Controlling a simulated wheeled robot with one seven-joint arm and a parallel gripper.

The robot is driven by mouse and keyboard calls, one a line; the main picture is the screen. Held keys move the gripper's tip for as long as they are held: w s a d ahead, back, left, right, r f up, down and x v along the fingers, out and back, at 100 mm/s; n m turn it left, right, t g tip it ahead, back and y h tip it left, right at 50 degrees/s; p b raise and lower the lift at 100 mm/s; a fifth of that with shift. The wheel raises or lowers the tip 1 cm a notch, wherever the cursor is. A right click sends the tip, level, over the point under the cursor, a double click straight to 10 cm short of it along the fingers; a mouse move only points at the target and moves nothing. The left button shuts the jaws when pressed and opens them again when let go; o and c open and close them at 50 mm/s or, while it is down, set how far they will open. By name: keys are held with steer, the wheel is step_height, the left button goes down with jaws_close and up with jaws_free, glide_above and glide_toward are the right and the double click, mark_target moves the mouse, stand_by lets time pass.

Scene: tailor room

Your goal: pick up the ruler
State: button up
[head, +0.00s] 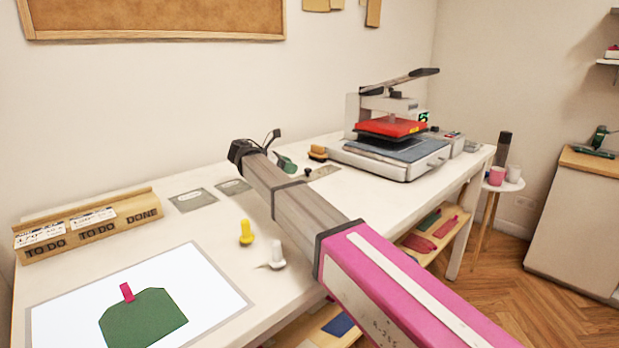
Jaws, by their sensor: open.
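I cannot make out a ruler for certain in the head view. Flat grey pieces (193,200) lie on the white worktable (215,235), too plain to identify. My arm crosses the table from the lower right toward the back and covers part of the tabletop. At its far end, a small dark part of my gripper (272,138) shows above the arm. It is open, with nothing seen in it. Its fingertips are not clear, and the arm hides what lies behind it.
A heat press (388,152) stands at the table's back right. A green tool (286,162) lies near my gripper. A yellow-topped piece (246,233) and a white-topped piece (276,256) stand left of the arm. A wooden card holder (88,232) and a white sheet (215,290) are at left.

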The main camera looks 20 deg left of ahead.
mark_target(306, 169)
steer(key=x, duration=0.6)
steer(key=shift+w+d, duration=0.1)
steer(key=shift+d, duration=0.1)
steer(key=c, duration=1)
